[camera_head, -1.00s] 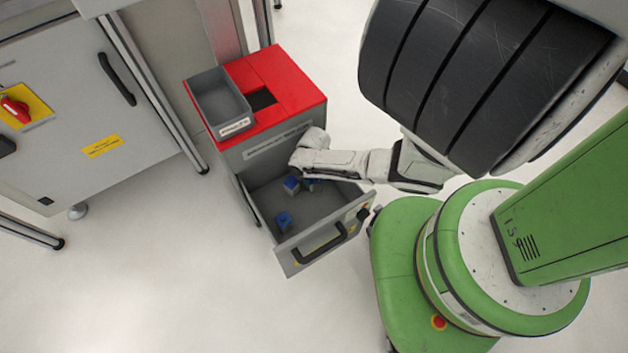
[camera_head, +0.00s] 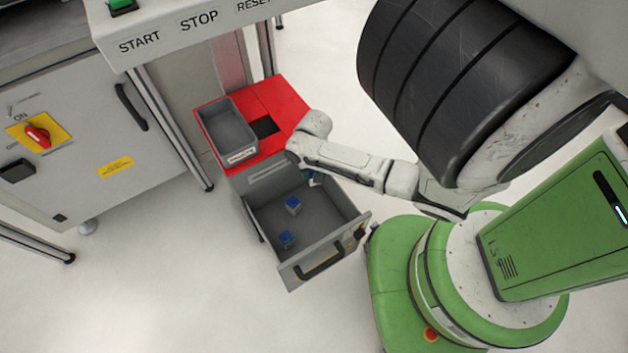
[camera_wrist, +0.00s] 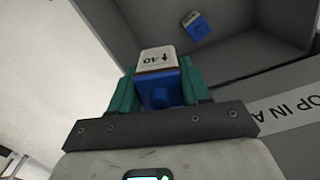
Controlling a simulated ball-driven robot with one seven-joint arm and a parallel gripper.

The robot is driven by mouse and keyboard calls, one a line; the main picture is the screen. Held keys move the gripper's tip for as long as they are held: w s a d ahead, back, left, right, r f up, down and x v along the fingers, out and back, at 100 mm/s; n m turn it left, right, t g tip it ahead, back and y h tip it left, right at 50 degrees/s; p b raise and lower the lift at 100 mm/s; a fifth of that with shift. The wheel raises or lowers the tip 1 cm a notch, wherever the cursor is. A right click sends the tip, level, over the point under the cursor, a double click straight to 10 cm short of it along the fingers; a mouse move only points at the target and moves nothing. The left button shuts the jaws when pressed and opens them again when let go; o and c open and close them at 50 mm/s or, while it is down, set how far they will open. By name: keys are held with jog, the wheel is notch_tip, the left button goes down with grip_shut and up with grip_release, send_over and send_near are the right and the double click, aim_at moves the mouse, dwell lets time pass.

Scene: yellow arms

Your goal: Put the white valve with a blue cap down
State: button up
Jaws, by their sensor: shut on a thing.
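My gripper (camera_wrist: 158,74) is shut on a white valve with a blue cap (camera_wrist: 157,58), held between its teal fingers in the wrist view. The white face with dark print shows, with blue below it. In the head view my gripper (camera_head: 313,179) is by the back right of the open drawer (camera_head: 272,233), mostly hidden under my wrist. One loose blue and white valve (camera_head: 292,204) lies mid-drawer, and another (camera_head: 286,239) near the front left. One loose valve (camera_wrist: 198,26) also shows in the wrist view, apart from the held one.
The drawer belongs to a grey cabinet with a red top (camera_head: 279,98). A grey bin (camera_head: 229,127) stands on that top, next to a dark square opening (camera_head: 264,127). A machine cabinet (camera_head: 85,145) stands at left. Floor in front is clear.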

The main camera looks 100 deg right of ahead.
notch_tip(320, 180, up, 10)
jog(key=shift+f+p, duration=0.1)
jog(key=shift+p, duration=1.05)
jog(key=w+a+r+n+p, duration=0.3)
jog(key=w+a+n+p, duration=0.3)
jog(key=w+a, duration=1.1)
jog(key=w+a+r+n+p, duration=0.3)
jog(key=w+a+r+n, duration=0.6)
jog(key=w+a, duration=0.7)
notch_tip(320, 180, up, 3)
jog(key=shift+w+a+r, duration=0.1)
jog(key=shift+w+a, duration=0.1)
jog(key=shift+w, duration=0.75)
